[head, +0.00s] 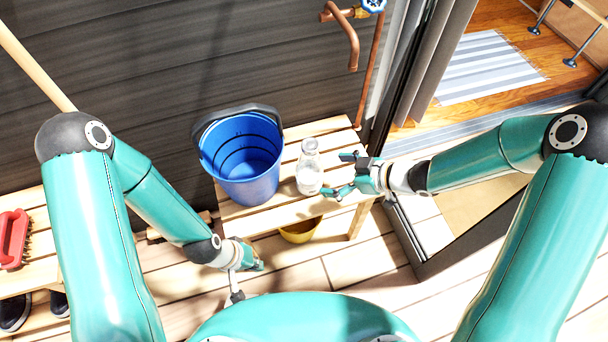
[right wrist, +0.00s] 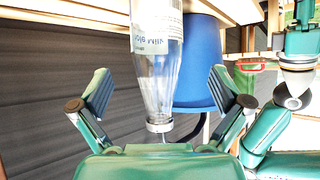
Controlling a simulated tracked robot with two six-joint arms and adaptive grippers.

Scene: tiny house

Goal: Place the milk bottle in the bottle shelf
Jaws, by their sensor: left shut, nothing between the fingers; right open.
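The clear glass milk bottle (head: 309,170) stands upright on a slatted wooden bench (head: 330,127), just right of a blue bucket. My right gripper (head: 338,174) is open beside the bottle's right side, its fingers pointing at it. In the right wrist view the labelled bottle (right wrist: 158,75) appears upside down, in line with the gap between the spread fingers of the right gripper (right wrist: 160,92); no grip shows. My left gripper (head: 257,264) is shut and empty, low in front of the bench. I cannot make out a bottle shelf.
The blue bucket (head: 240,160) stands close left of the bottle. A yellow bowl (head: 300,231) is under the bench. A copper pipe (head: 352,45) runs down the dark wall. A red brush (head: 14,238) lies at far left. An open doorway with a striped rug (head: 485,67) is at right.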

